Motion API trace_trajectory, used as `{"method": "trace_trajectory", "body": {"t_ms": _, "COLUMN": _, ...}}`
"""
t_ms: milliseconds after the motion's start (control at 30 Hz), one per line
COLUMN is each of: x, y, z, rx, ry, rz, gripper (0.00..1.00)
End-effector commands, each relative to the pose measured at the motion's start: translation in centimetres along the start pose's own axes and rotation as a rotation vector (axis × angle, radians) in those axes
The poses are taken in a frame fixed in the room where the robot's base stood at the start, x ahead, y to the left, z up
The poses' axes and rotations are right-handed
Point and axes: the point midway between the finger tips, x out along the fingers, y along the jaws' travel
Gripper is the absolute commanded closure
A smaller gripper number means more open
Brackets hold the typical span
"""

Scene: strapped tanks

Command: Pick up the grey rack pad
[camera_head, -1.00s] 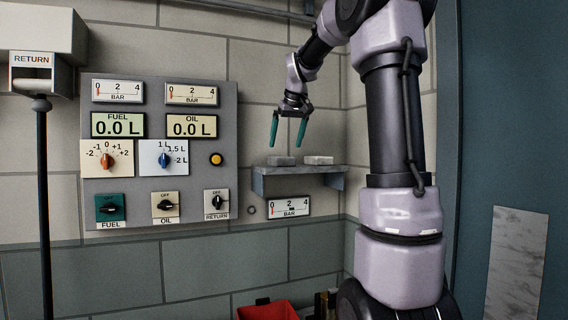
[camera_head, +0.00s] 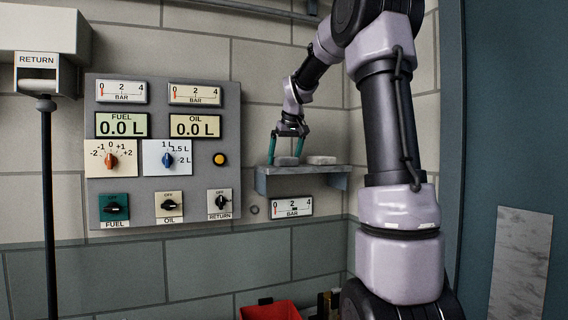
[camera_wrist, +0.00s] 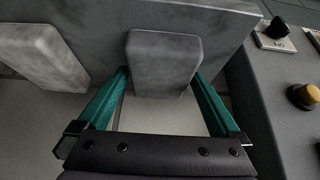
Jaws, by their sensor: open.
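My gripper (camera_head: 285,157) is open above the small wall shelf (camera_head: 300,171), with its two green fingers pointing down. A dark grey pad (camera_head: 286,161) sits on the shelf between the fingertips. In the wrist view the same grey pad (camera_wrist: 163,62) lies between the green fingers (camera_wrist: 160,75), with one finger on each side and a gap visible near both. A lighter pad (camera_head: 321,160) stands on the shelf to the right. It also shows at the left of the wrist view (camera_wrist: 42,55), outside the fingers.
A grey control panel (camera_head: 150,205) with gauges, displays and knobs is on the wall left of the shelf. A gauge (camera_head: 291,207) hangs below the shelf. A red bin (camera_head: 270,311) is at the bottom. The wall above the shelf is clear.

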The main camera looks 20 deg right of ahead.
Motion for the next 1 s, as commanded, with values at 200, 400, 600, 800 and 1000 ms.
{"method": "trace_trajectory", "body": {"t_ms": 200, "x": 0.2, "y": 0.0, "z": 0.1, "rx": 0.0, "ry": 0.0, "rz": 0.0, "gripper": 0.0}}
{"method": "trace_trajectory", "body": {"t_ms": 400, "x": 0.2, "y": 0.0, "z": 0.1, "rx": 0.0, "ry": 0.0, "rz": 0.0, "gripper": 0.66}}
{"method": "trace_trajectory", "body": {"t_ms": 600, "x": 0.2, "y": 0.0, "z": 0.1, "rx": 0.0, "ry": 0.0, "rz": 0.0, "gripper": 0.66}}
{"method": "trace_trajectory", "body": {"t_ms": 800, "x": -0.7, "y": 0.0, "z": -0.4, "rx": 0.0, "ry": 0.002, "rz": 0.0, "gripper": 0.66}}
{"method": "trace_trajectory", "body": {"t_ms": 1000, "x": -3.5, "y": 0.0, "z": -2.1, "rx": -0.001, "ry": 0.004, "rz": 0.0, "gripper": 0.66}}
